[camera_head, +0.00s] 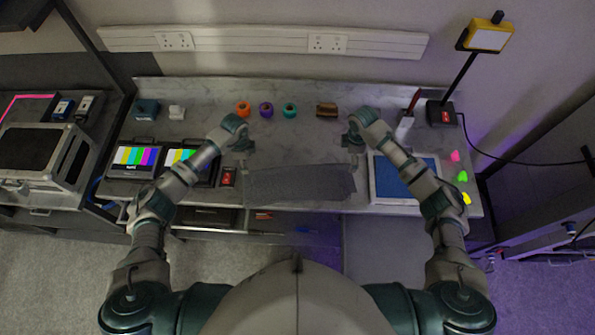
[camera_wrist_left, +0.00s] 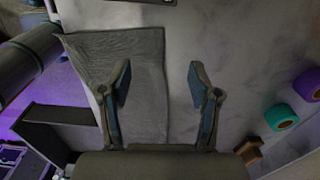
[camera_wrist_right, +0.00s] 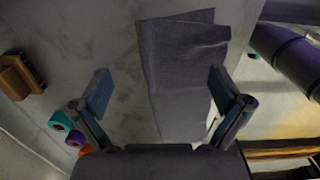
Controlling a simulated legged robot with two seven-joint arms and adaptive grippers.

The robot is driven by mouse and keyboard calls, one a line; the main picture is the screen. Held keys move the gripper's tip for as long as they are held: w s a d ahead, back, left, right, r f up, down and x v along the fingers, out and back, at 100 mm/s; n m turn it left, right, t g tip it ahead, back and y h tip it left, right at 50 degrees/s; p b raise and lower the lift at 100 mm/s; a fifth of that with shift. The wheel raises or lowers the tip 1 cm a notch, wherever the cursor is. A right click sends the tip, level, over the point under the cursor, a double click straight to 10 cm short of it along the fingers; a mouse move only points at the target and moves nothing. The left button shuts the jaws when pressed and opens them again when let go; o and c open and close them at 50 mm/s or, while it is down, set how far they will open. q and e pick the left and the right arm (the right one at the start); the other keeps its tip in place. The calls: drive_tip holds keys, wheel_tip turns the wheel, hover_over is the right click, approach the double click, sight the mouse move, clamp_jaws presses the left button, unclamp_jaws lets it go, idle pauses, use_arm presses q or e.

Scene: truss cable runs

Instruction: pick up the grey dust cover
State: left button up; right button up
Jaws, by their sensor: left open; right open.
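The grey dust cover (camera_head: 300,186) lies flat on the worktop at its front edge, in the middle of the head view. My left gripper (camera_head: 243,160) is open above the cover's left end. In the left wrist view the cover (camera_wrist_left: 135,75) reaches between the open fingers (camera_wrist_left: 160,82). My right gripper (camera_head: 354,155) is open near the cover's right end. In the right wrist view the cover (camera_wrist_right: 180,80) runs between the open fingers (camera_wrist_right: 160,90). Neither gripper holds anything. I cannot tell the exact height of the fingertips above the cover.
Orange (camera_head: 243,109), purple (camera_head: 266,109) and teal (camera_head: 290,110) tape rolls and a brown block (camera_head: 326,110) stand behind. An open drawer (camera_head: 285,222) shows below.

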drive_tip(key=shift+r, duration=0.1)
use_arm(q)
drive_tip(key=o, duration=0.4)
use_arm(e)
wheel_tip(320, 180, up, 12)
